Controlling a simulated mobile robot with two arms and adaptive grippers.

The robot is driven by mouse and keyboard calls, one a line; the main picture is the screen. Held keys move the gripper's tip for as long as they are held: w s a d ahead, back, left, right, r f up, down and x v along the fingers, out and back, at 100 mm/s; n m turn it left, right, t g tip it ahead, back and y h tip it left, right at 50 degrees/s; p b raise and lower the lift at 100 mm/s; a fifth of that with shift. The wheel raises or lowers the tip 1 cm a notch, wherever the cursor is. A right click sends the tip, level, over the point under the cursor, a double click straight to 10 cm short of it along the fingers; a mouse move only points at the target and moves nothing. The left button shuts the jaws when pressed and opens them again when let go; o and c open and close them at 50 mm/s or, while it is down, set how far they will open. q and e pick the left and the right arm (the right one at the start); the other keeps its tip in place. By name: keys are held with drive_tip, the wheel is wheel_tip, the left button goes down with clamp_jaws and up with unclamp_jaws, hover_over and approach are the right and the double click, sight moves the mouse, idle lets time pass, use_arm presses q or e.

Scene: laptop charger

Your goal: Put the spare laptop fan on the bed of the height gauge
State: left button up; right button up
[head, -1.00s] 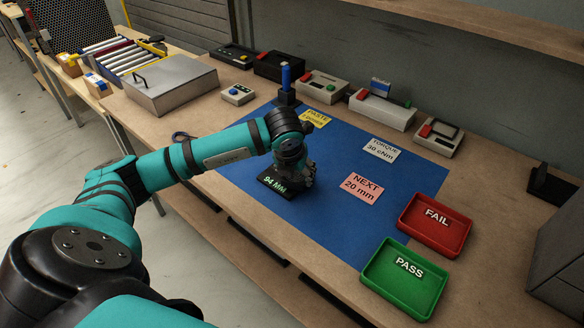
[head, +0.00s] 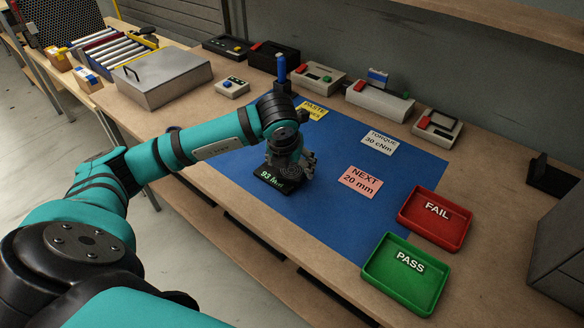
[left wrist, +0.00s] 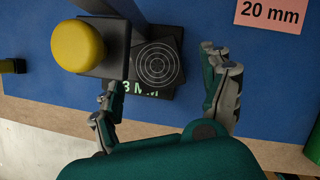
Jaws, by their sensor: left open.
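The height gauge stands on the blue mat. In the left wrist view its yellow-capped column (left wrist: 78,47) rises beside a dark base. A dark square with pale concentric rings (left wrist: 156,64) lies over the base; I cannot tell whether this is the fan or a marking on the bed. The gauge's display (head: 278,178) shows a green reading near 93 in the head view; part of it is hidden in the wrist view. My left gripper (left wrist: 162,72) is open above the base, its fingers apart on either side of the ringed square. In the head view my left gripper (head: 291,163) hides most of the gauge.
A pink 20 mm card (head: 361,182) lies right of the gauge. The green PASS tray (head: 388,292) and red FAIL tray (head: 423,232) are at the right. Several instruments and a blue-topped stand (head: 281,82) line the back. The mat (head: 330,220) is clear in front of the pink card.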

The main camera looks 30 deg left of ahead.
use_arm(q)
drive_tip(key=a+v, duration=0.1)
drive_tip(key=v, duration=0.7)
drive_tip(key=shift+d+r, duration=0.25)
drive_tip(key=shift+d, duration=0.2)
